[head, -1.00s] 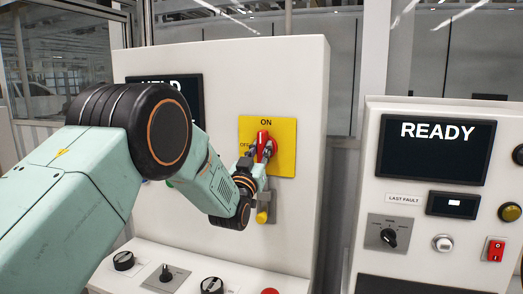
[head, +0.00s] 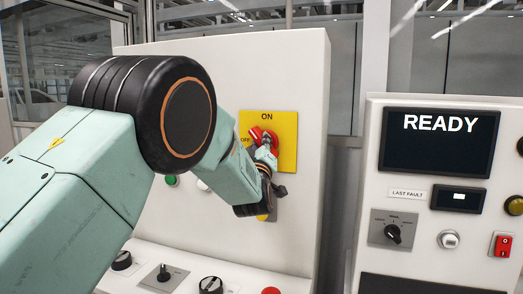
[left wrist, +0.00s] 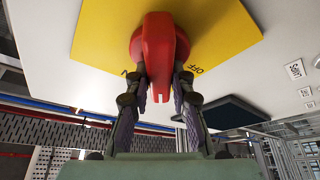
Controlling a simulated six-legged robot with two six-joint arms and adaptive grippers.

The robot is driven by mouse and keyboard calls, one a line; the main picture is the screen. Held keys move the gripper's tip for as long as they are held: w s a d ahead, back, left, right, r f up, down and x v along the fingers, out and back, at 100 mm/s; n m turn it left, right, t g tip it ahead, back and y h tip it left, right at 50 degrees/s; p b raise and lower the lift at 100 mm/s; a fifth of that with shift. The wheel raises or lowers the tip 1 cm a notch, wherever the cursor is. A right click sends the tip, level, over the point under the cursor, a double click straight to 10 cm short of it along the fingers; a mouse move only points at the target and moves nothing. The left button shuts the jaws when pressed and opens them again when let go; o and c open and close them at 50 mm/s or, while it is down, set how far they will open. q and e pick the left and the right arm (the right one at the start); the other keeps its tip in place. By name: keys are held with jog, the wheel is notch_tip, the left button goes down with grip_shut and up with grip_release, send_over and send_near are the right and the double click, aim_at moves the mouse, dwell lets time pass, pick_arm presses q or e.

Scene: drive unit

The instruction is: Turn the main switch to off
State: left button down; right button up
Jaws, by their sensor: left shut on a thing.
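The main switch has a red handle (head: 255,133) on a yellow plate (head: 286,155), with ON at the top and OFF at the left. My left gripper (head: 265,150) is at the handle in the head view and partly covers it. In the left wrist view, the two fingers of my left gripper (left wrist: 158,92) are shut on the red handle (left wrist: 160,45), one on each side. There the handle points between the ON lettering, partly hidden by a finger, and the OFF lettering on the yellow plate (left wrist: 215,25). My right gripper is not in view.
A yellow item (head: 262,217) below the plate is mostly hidden by my gripper. Several knobs, such as a black one (head: 211,285), line the ledge below. A READY screen (head: 438,143) stands on the right panel. My left arm hides much of the left panel.

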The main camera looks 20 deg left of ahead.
pick_arm(q)
jog(key=n, duration=0.3)
jog(key=n+g+y+b, duration=0.1)
jog(key=n, duration=0.1)
jog(key=shift+n+g, duration=0.3)
jog(key=shift+n, duration=0.1)
jog(key=n+g, duration=0.1)
jog(key=n, duration=0.1)
jog(key=n+g, duration=0.1)
jog(key=n, duration=0.2)
jog(key=shift+a+f+y+b, duration=0.1)
jog(key=shift+y+b, duration=0.2)
jog(key=shift+y, duration=0.1)
jog(key=shift+n, duration=0.4)
jog(key=c, duration=1.2)
grip_release()
jog(key=shift+a, duration=0.1)
jog(key=shift+o, duration=0.2)
